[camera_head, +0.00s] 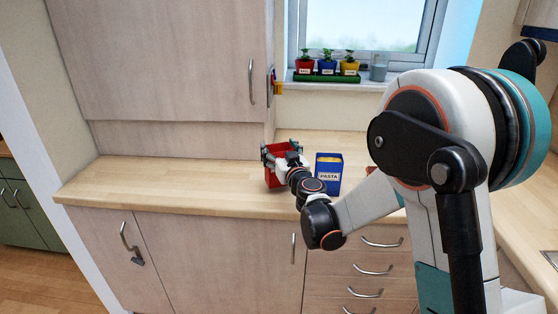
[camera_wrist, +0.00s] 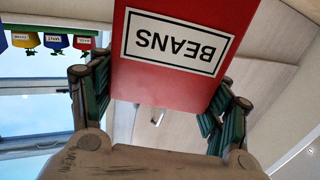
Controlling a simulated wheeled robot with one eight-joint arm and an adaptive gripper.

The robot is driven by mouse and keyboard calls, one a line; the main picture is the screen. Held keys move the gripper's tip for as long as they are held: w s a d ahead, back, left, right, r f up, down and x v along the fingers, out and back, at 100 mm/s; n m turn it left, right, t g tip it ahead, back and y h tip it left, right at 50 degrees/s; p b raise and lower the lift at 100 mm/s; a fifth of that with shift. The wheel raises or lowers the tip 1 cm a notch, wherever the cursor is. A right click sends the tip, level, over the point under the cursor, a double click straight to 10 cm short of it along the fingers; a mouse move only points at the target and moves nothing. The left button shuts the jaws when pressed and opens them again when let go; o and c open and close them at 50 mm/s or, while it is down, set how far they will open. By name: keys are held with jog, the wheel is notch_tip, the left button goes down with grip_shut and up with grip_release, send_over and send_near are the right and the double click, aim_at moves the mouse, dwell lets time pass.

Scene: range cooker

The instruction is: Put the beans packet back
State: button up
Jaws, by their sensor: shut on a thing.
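The red beans packet (camera_head: 271,179) is at the worktop, left of the pasta packet, partly hidden by my gripper (camera_head: 281,152). My gripper is shut on it, with a finger on each side. In the wrist view the red packet (camera_wrist: 165,88) sits between the finger pads, and its white BEANS label reads upside down. I cannot tell whether its base touches the worktop or is slightly above it.
The blue and yellow pasta packet (camera_head: 328,172) stands close to the right of the beans packet. The wooden worktop (camera_head: 150,182) is clear to the left. A closed cupboard (camera_head: 165,60) hangs above. Potted plants (camera_head: 327,68) and a grey cup (camera_head: 379,66) stand on the windowsill.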

jog(key=shift+f+b, duration=0.3)
jog(key=shift+f, duration=0.95)
jog(key=shift+f, duration=0.15)
jog(key=o, duration=1.8)
jog(key=shift+o, duration=0.2)
